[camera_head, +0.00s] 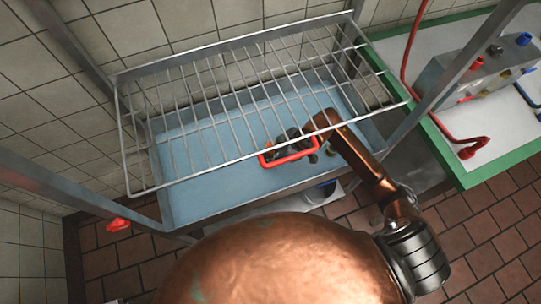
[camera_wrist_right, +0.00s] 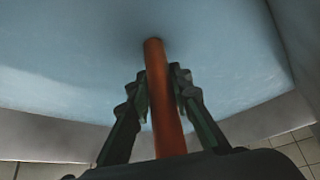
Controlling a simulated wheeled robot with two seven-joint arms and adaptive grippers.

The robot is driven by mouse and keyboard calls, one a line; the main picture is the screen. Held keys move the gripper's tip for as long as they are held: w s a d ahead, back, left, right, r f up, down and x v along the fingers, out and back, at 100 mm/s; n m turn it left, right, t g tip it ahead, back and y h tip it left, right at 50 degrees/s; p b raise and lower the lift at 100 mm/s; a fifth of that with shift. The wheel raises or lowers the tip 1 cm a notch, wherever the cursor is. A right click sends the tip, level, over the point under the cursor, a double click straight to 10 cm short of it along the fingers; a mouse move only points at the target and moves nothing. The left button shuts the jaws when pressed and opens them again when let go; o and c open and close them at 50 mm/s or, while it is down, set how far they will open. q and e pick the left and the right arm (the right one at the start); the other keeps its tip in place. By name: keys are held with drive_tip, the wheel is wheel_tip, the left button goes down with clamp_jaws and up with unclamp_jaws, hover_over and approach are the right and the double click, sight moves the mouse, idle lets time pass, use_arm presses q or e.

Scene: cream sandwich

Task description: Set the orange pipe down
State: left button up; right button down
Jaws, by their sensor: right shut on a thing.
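The orange pipe (camera_wrist_right: 160,95) stands out between the fingers of my right gripper (camera_wrist_right: 160,92) in the right wrist view. The gripper is shut on it. The pipe's far end points at a pale blue surface; I cannot tell whether it touches. In the head view my right gripper (camera_head: 290,141) is a small dark shape by the front of the wire rack, over the blue tray, and the pipe cannot be clearly made out there. My left gripper is not in view.
A green-edged table (camera_head: 455,165) at the right bears a grey box (camera_head: 470,75) and red hoses (camera_head: 408,50). A red part (camera_head: 118,225) shows at the lower left.

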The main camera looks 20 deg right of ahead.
drive_tip(key=c, duration=1.7)
unclamp_jaws()
drive_tip(key=shift+f, duration=0.1)
drive_tip(key=shift+c, duration=0.2)
drive_tip(key=shift+d+r, duration=0.1)
drive_tip(key=shift+r, duration=0.3)
drive_tip(key=shift+s+d+r+p, duration=0.15)
drive_tip(key=shift+d+r+p, duration=0.1)
drive_tip(key=shift+r+p, duration=0.35)
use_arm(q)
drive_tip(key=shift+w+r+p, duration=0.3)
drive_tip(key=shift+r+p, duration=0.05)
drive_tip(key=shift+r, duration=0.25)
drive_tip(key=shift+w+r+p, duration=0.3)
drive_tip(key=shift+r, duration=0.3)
use_arm(e)
drive_tip(key=s+d, duration=0.2)
drive_tip(key=d, duration=0.1)
drive_tip(key=s+d, duration=0.2)
drive_tip(key=d, duration=0.1)
drive_tip(key=s+d, duration=0.2)
drive_tip(key=d, duration=0.2)
drive_tip(key=shift+s+f, duration=0.2)
drive_tip(key=shift+f, duration=0.15)
